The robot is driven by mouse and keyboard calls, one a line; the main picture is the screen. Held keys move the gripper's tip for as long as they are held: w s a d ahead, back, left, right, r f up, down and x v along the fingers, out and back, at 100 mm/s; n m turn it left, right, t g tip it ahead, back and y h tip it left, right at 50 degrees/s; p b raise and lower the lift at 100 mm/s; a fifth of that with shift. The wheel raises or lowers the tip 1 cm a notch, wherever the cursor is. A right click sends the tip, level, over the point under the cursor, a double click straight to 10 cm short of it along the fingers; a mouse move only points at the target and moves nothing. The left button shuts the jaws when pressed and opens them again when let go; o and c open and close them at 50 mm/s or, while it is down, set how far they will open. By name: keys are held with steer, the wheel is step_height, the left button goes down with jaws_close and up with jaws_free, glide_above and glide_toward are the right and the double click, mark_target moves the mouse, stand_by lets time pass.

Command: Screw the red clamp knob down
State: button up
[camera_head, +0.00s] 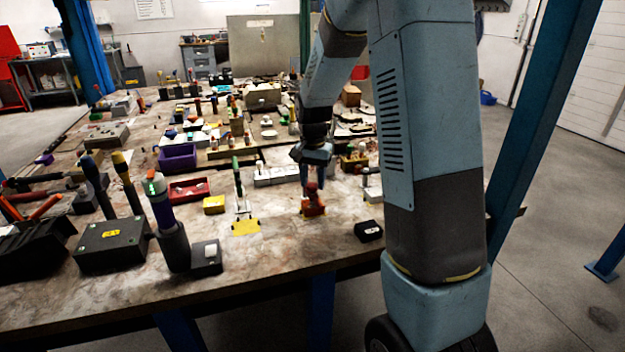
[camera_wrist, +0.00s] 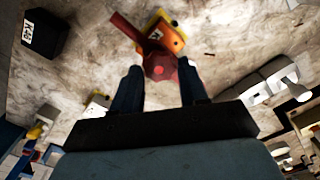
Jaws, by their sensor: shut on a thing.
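The red clamp knob (camera_head: 312,188) stands on an orange-red clamp block (camera_head: 314,209) near the front of the bench. In the wrist view the knob (camera_wrist: 160,67) shows as a faceted red head between the two dark fingers of my gripper (camera_wrist: 161,82). My gripper is shut on the knob. A red bar (camera_wrist: 126,28) reaches out from beside the knob, and the orange block (camera_wrist: 166,37) with a yellow part lies beyond it. In the head view my gripper (camera_head: 318,174) points down from above onto the knob. The knob's thread is hidden.
A small black box (camera_head: 368,231) stands right of the clamp. A yellow plate with an upright tool (camera_head: 246,227) stands to its left. Grey-white blocks (camera_head: 276,176) lie behind. Bare bench surface lies in front of the clamp, up to the bench edge.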

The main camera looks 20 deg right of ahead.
mark_target(313, 185)
steer(key=o, duration=0.9)
step_height(313, 185, up, 14)
steer(key=shift+f, duration=0.1)
stand_by(0.3)
steer(key=s+r+n+t, duration=0.2)
steer(key=s, duration=0.7)
steer(key=s+r+n+t, duration=0.1)
steer(key=s+r+n, duration=0.1)
steer(key=s, duration=0.8)
steer(key=s+r+n+t, duration=0.2)
steer(key=s+n, duration=0.1)
steer(key=s, duration=0.6)
steer(key=shift+s+a+r+t, duration=0.2)
steer(key=shift+s+t, duration=0.1)
steer(key=shift+s, duration=0.1)
